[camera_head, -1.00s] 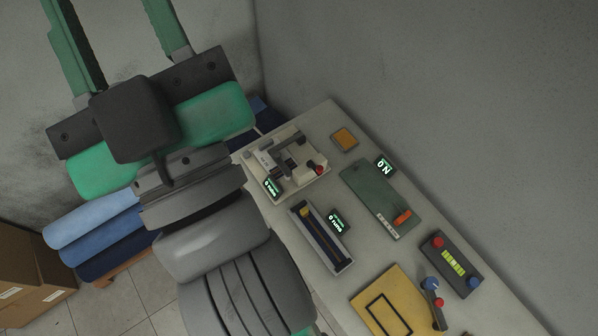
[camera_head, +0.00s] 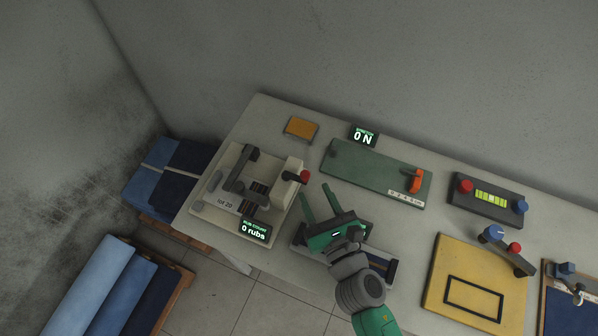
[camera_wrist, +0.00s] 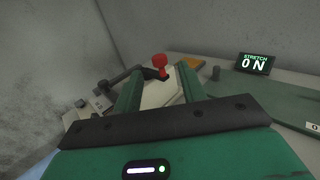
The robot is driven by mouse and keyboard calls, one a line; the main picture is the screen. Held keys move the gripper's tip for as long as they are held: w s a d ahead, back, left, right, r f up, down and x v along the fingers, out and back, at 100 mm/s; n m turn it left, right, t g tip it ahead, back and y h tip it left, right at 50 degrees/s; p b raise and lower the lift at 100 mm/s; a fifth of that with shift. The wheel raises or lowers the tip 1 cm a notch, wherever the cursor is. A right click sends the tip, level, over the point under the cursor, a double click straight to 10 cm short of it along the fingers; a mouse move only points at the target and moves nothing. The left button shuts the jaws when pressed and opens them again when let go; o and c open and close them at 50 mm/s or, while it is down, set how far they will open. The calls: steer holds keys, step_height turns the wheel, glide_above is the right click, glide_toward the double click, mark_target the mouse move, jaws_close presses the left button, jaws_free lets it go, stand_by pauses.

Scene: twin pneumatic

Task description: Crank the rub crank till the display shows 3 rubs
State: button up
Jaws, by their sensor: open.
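The rub tester (camera_head: 225,205) is a cream base with a dark bent arm, at the left end of the bench in the head view. Its crank has a red knob (camera_head: 304,176) on the right side; the knob also shows in the wrist view (camera_wrist: 159,61), beyond and between my fingers. The rub count display (camera_head: 255,231) reads 0 rubs. My gripper (camera_head: 318,198) is green, open and empty. Its fingers point toward the tester from the lower right, apart from the red knob.
A green stretch device (camera_head: 375,172) lies right of the tester, its display (camera_head: 364,136) reading 0 N. An orange block (camera_head: 301,128) sits behind. A long tray (camera_head: 389,270) lies under my gripper. A yellow board (camera_head: 478,280) is further right.

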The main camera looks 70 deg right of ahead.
mark_target(307, 179)
steer(key=p+x, duration=0.1)
steer(key=x, duration=0.5)
steer(key=shift+w+d+r, duration=0.15)
steer(key=shift+w+d, duration=0.1)
steer(key=shift+w, duration=0.05)
jaws_close()
